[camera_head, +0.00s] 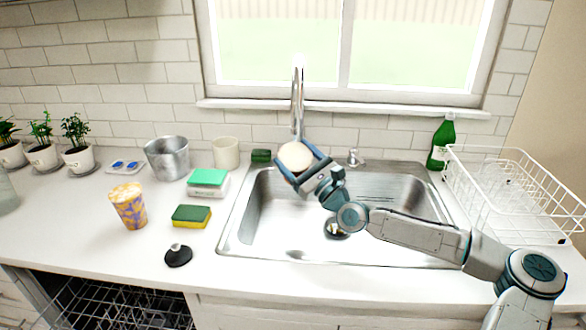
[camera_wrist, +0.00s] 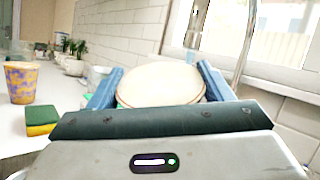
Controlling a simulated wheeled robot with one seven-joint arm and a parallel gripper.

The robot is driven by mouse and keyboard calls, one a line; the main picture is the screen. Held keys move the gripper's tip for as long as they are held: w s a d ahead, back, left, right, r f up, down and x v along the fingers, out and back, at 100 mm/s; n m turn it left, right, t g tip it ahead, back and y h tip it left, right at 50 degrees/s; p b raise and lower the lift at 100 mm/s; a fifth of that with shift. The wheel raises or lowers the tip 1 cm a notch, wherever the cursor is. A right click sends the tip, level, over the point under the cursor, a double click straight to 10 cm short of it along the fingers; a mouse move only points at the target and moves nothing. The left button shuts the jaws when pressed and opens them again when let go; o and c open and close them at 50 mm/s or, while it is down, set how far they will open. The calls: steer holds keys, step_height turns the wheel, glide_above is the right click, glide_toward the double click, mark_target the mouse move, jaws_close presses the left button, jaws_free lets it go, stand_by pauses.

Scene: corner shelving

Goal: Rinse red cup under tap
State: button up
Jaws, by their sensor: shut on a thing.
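No red cup shows in either view. My gripper (camera_head: 293,154) is shut on a round cream-coloured object (camera_head: 296,157), held over the back left part of the sink (camera_head: 262,210). In the wrist view the same object (camera_wrist: 160,84) sits between my two blue fingers, its round face showing; I cannot tell whether it is a cup. The chrome tap (camera_head: 297,100) rises just behind it, and the object hides the tap's lower part. I cannot see any running water.
Left of the sink are sponges (camera_head: 191,216), a patterned cup (camera_head: 128,206), a metal pot (camera_head: 167,158), a cream cup (camera_head: 226,153) and a black stopper (camera_head: 178,255). A white dish rack (camera_head: 510,195) and a green bottle (camera_head: 440,145) stand right. The sink's right side looks clear.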

steer(key=shift+a, duration=0.25)
steer(key=shift+s, duration=0.1)
steer(key=shift+s+d+p, duration=0.15)
steer(key=shift+s+d, duration=0.1)
steer(key=shift+s, duration=1.7)
steer(key=shift+s+d+p, duration=0.15)
steer(key=shift+s+d, duration=0.05)
steer(key=shift+s, duration=1.75)
steer(key=s+r+p, duration=0.4)
steer(key=s, duration=0.1)
steer(key=shift+d, duration=0.3)
